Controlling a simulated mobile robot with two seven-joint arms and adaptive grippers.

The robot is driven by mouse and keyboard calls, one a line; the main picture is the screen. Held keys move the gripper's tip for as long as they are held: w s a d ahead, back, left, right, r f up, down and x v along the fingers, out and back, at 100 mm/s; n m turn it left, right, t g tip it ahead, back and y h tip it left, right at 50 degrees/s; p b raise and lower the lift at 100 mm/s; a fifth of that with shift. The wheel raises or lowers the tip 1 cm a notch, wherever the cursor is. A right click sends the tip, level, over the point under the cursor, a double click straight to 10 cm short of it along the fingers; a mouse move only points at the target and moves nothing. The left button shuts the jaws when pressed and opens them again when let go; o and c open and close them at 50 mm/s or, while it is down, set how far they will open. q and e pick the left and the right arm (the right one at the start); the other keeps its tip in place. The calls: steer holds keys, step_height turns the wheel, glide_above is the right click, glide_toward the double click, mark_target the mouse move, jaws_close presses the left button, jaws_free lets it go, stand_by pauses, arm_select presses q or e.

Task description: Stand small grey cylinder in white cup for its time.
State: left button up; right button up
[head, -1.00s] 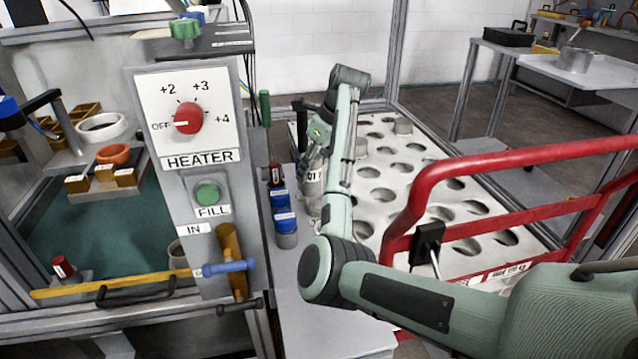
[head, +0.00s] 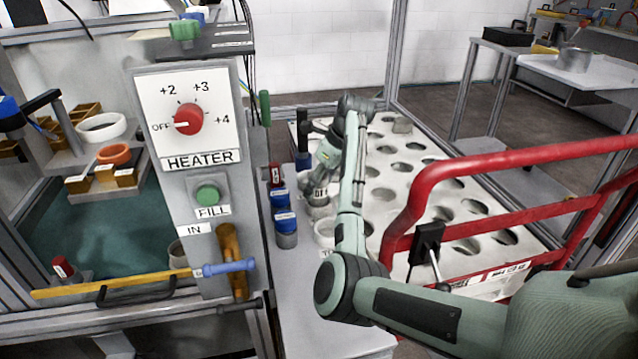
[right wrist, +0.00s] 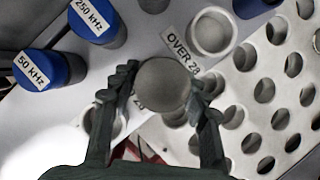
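My right gripper (head: 322,182) is over the row of white cups on the ledge left of the perforated plate. In the right wrist view its two fingers (right wrist: 162,92) are closed on either side of a small grey cylinder (right wrist: 162,83), whose round top faces the camera. A white cup (right wrist: 212,32) labelled OVER 28 stands beyond it, empty. Another white cup (right wrist: 105,120) is partly hidden behind the left finger; a white cup (head: 325,232) also shows in the head view. The cylinder hides what lies directly below it. My left gripper is out of view.
Blue-capped cylinders (right wrist: 98,20) marked in kHz stand left of the cups. A red rail (head: 520,165) and the heater panel (head: 188,115) flank this area.

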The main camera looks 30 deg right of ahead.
steer(key=shift+o, duration=1.4)
steer(key=shift+r, duration=0.1)
steer(key=v, duration=1.2)
